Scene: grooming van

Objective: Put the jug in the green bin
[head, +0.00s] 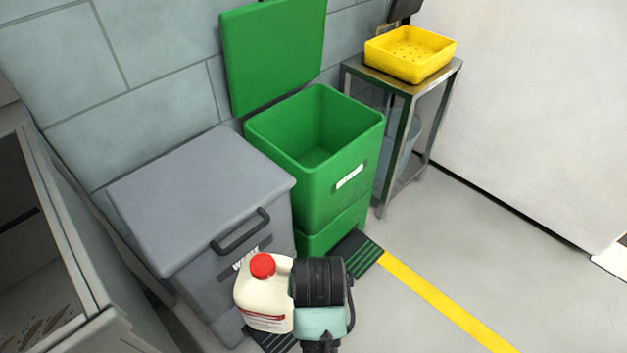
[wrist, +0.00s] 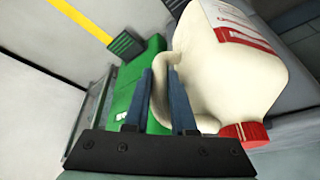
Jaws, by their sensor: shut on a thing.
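The jug (head: 262,296) is cream white with a red cap and a red-and-white label. In the head view it is upright in front of the grey bin. My gripper (head: 294,292) is at its right side. In the wrist view the two fingers of my gripper (wrist: 160,100) are closed around the handle of the jug (wrist: 235,75). The green bin (head: 350,190) stands beyond the jug, its lid (head: 272,55) raised against the wall and its inside looking empty. The green bin also shows behind the fingers in the wrist view (wrist: 122,98).
A grey bin (head: 200,200) with a shut lid and black handle stands left of the green bin. A metal stand (head: 387,87) with a yellow tray (head: 408,68) is at its right. A dark pedal (head: 358,254) juts out at the green bin's foot. Floor to the right is clear.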

